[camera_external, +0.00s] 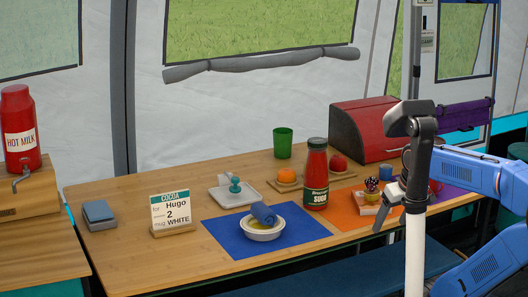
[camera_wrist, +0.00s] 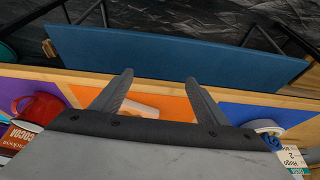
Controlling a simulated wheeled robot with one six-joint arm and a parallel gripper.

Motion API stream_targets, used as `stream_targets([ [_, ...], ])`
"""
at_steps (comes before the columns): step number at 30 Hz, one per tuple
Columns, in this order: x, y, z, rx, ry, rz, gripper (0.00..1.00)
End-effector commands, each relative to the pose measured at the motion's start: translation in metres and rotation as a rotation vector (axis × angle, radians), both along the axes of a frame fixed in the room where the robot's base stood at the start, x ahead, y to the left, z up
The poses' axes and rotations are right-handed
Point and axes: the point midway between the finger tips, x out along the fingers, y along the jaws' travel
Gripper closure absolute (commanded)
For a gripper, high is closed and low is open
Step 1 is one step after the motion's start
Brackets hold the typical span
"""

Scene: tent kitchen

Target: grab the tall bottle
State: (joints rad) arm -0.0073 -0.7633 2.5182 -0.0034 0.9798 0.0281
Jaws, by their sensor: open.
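A second bottle-like red container marked hot milk (camera_external: 19,128) stands on a wooden stand at the far left. My gripper (camera_external: 391,212) is at the right, over the table's front right part, apart from the soda bottle. Its two fingers (camera_wrist: 157,86) are spread with nothing between them in the wrist view, pointing towards the table's front edge. Neither bottle is visible in the wrist view.
A bowl with a rolled blue cloth (camera_external: 264,228) stands left of the soda bottle. Two fruits on boards (camera_external: 287,175), a green cup (camera_external: 283,143) and a red bread bin (camera_external: 365,128) are behind. A red mug (camera_wrist: 40,108) and blue bench (camera_wrist: 170,55) show in the wrist view.

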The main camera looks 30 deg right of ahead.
Motion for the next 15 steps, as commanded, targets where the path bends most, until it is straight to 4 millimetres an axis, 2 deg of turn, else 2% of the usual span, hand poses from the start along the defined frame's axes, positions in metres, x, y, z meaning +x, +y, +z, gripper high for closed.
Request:
stream_targets([
  [5,0.03,0.005,0.046,0.054,0.044,-0.133,0.32],
  [9,0.062,0.013,0.095,0.106,0.092,-0.303,0.32],
  [15,0.108,0.027,0.158,0.162,0.155,-0.558,0.32],
])
